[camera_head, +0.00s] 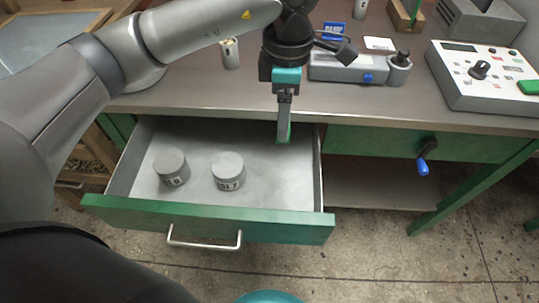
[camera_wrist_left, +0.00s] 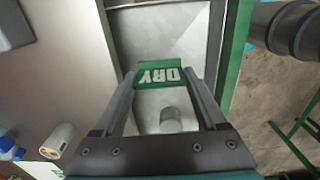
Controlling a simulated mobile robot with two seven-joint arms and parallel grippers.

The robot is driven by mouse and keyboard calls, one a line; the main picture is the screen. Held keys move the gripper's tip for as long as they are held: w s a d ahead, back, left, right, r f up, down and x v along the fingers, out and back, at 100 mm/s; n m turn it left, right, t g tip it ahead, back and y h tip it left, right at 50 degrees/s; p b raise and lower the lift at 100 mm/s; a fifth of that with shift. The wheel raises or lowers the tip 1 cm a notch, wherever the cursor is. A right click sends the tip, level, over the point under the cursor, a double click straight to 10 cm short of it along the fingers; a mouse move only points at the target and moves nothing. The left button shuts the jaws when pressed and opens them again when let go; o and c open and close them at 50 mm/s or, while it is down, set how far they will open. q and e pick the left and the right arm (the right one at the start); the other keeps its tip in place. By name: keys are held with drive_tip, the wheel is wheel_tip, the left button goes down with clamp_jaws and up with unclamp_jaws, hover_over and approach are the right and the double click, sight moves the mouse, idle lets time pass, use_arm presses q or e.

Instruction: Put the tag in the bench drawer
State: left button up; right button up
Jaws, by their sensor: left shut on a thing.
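The green tag (camera_head: 284,133) is held upright between the fingertips of my left gripper (camera_head: 285,120). In the left wrist view the tag (camera_wrist_left: 160,74) shows the white letters DRY, and the fingers close on it from both sides. The bench drawer (camera_head: 208,219) is pulled open, with a green front and a grey inside. The tag hangs over the back right part of the drawer. Whether it touches the drawer floor I cannot tell. My right gripper is not in view.
Two grey lidded tins, one on the left (camera_head: 171,167) and one in the middle (camera_head: 228,171), stand in the drawer. Its right side is clear. The benchtop (camera_head: 200,95) behind holds a grey device (camera_head: 345,68) and a control box (camera_head: 490,80). A blue-handled crank (camera_head: 424,165) is at right.

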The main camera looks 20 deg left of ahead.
use_arm(q)
wheel_tip(320, 180, down, 13)
drive_tip(key=b, duration=0.3)
drive_tip(key=shift+a+f, duration=0.1)
drive_tip(key=shift+f, duration=0.05)
drive_tip(key=shift+s+f+b, duration=0.1)
drive_tip(key=shift+f+b, duration=0.55)
drive_tip(key=shift+f, duration=1.65)
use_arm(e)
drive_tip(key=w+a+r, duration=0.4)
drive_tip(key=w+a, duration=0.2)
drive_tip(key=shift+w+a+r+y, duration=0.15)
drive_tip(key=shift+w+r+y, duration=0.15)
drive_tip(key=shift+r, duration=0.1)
use_arm(q)
drive_tip(key=shift+f, duration=0.1)
drive_tip(key=o, duration=1.3)
drive_tip(key=shift+b, duration=0.3)
drive_tip(key=shift+c, duration=0.2)
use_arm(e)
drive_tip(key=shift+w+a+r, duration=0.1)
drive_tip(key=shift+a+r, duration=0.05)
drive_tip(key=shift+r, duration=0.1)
